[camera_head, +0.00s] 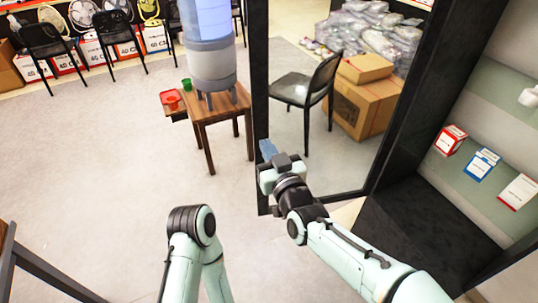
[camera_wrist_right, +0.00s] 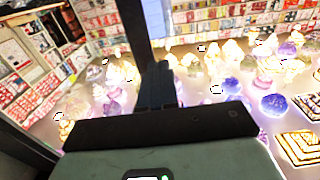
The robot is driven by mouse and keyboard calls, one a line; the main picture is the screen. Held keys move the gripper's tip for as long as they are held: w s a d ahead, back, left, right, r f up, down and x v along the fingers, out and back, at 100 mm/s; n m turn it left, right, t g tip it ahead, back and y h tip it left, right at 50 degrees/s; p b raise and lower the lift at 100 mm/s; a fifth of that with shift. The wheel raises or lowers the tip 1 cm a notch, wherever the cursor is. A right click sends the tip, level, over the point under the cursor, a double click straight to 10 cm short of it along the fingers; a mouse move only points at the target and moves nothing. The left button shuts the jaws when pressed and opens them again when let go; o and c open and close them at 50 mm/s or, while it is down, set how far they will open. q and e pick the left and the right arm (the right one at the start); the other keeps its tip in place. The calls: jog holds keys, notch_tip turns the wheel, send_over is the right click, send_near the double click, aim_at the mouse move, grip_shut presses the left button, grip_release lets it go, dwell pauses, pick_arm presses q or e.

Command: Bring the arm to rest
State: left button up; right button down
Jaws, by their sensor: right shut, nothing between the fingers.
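My right arm reaches in from the bottom right of the head view. Its gripper (camera_head: 268,150) is in front of the black-framed opening or mirror (camera_head: 262,110). In the right wrist view the dark fingers of the right gripper (camera_wrist_right: 158,82) are together, with nothing between them. My left arm (camera_head: 192,240) shows at the bottom of the head view as a bent elbow. The left gripper is out of the picture.
A wooden stand (camera_head: 215,110) with a water dispenser (camera_head: 212,65) stands ahead. A black chair (camera_head: 318,90) and cardboard boxes (camera_head: 365,105) are beyond the frame. Shelves with small boxes (camera_head: 480,165) are at right.

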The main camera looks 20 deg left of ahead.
jog(key=shift+s+d, duration=0.25)
jog(key=shift+s, duration=0.1)
jog(key=w+d+f+m+g+h+p, duration=0.15)
jog(key=d+f, duration=0.25)
jog(key=f, duration=0.4)
jog(key=d+f+m+h+p, duration=0.15)
jog(key=d+f, duration=0.25)
jog(key=f, duration=0.4)
jog(key=w+d+f+m+g+h, duration=0.1)
jog(key=d+f+h, duration=0.25)
jog(key=f, duration=0.35)
jog(key=s+d+f+m+g+h+p, duration=0.1)
jog(key=s+d+f+m+g, duration=0.1)
jog(key=s+d+f, duration=0.35)
jog(key=s+d+f+m+g+h+p, duration=0.1)
jog(key=s+d+f+g, duration=0.1)
jog(key=d+f, duration=0.55)
jog(key=s+d+f+m+g+p, duration=0.2)
jog(key=s+d+f+m+g, duration=0.1)
jog(key=s, duration=0.9)
jog(key=s+d+f+m+g+h+p, duration=0.1)
jog(key=s+d+f, duration=0.5)
jog(key=s, duration=0.6)
jog(key=m+g+p, duration=0.1)
jog(key=m+g, duration=0.1)
jog(key=shift+s+f+g, duration=0.15)
jog(key=shift+g, duration=0.2)
